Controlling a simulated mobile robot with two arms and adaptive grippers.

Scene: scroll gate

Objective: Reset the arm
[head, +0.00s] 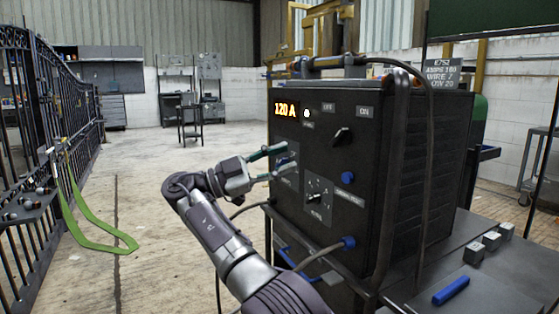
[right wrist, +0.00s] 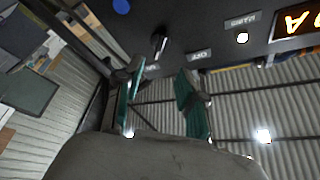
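My right arm reaches up from the bottom of the head view. Its gripper (head: 284,159) is in front of the dark welding machine (head: 418,170), near the left part of its front panel. In the right wrist view the two teal-padded fingers of this gripper (right wrist: 160,98) stand apart with nothing between them. I cannot tell from the head view whether the fingertips touch the panel. The machine's display (head: 287,108) reads 120 A. A black switch (head: 342,136) and a dial (head: 318,195) are on the panel. My left gripper is not in view.
A black metal gate (head: 35,150) stands at the left, with a green curved strip (head: 95,232) beside it. A table (head: 515,262) at the right holds a blue rod (head: 451,290) and small grey blocks (head: 491,241). A cable plugs into the panel's lower part. The floor between gate and machine is largely open.

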